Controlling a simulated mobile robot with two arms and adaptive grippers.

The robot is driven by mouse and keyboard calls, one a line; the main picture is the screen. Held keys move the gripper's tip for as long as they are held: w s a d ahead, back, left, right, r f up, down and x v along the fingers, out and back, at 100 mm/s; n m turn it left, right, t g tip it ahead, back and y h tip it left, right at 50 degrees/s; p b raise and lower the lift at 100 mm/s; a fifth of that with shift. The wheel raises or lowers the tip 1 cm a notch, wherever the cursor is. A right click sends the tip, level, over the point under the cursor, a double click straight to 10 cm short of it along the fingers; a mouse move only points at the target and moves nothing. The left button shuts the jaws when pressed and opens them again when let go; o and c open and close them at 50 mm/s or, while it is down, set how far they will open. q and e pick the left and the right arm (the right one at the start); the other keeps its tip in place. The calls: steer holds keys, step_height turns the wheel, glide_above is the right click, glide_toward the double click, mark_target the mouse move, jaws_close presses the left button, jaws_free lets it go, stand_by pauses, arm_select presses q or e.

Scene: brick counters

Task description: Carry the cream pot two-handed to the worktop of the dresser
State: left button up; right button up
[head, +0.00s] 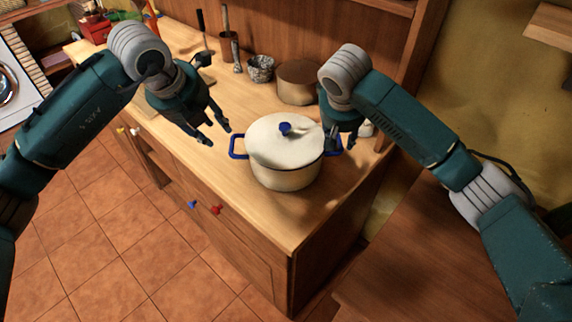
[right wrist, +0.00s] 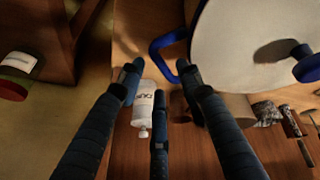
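The cream pot (head: 285,172) stands upright on the wooden worktop (head: 290,222) of the dresser, near its right end. Its lid is on, with a blue knob, and it has blue side handles. My left gripper (head: 219,135) is open and empty, just left of the left handle (head: 238,146) and apart from it. My right gripper (head: 342,142) is at the right handle, which it partly hides in the head view. In the right wrist view its fingers (right wrist: 160,85) are spread, with the blue handle (right wrist: 163,42) just beyond the tips, not between them.
A brown pot (head: 298,83), a speckled bowl (head: 261,68) and a utensil holder (head: 228,46) stand behind the cream pot. A white bottle (right wrist: 147,108) is near my right fingers. The worktop's front right corner is clear. A lower brown surface (head: 420,250) lies to the right.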

steer(key=v, duration=0.7)
steer(key=shift+r, duration=0.15)
steer(key=shift+s, duration=0.2)
